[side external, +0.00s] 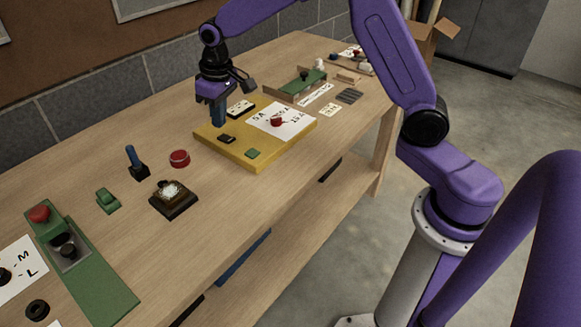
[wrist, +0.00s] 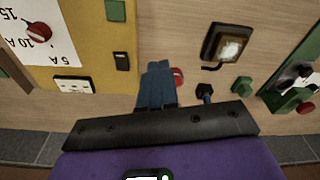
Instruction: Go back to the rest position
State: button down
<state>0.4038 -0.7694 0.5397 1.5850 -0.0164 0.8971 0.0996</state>
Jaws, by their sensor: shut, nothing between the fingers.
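My gripper (side external: 218,121) is shut and empty, with its blue fingers pointing down above the back left part of the yellow board (side external: 262,163) in the side view. In the wrist view my gripper's fingertips (wrist: 155,66) are together, in front of part of a red round button (wrist: 179,77). The yellow board carries a black switch (side external: 227,139), a green switch (side external: 253,153), a white socket (side external: 241,108) and a white dial card with a red knob (side external: 277,121). I cannot tell from these views whether the fingertips touch the board.
A blue-handled lever (side external: 136,162), a red button (side external: 179,158), a lamp on a dark base (side external: 173,196) and a green switch (side external: 108,200) stand left of the board. A green panel (side external: 95,275) lies at the front left. A block wall runs behind the wooden table.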

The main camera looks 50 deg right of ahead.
jog(key=s+a+r+n, duration=0.1)
jog(key=s+r+n, duration=0.1)
jog(key=s, duration=0.7)
jog(key=s+a+r+n, duration=0.2)
jog(key=s, duration=0.7)
jog(key=s+d+n, duration=0.2)
jog(key=s+d, duration=0.2)
jog(key=s, duration=0.5)
jog(key=s+d+n+g, duration=0.1)
jog(key=s+d+n, duration=0.2)
jog(key=s, duration=0.7)
jog(key=shift+d+f, duration=0.45)
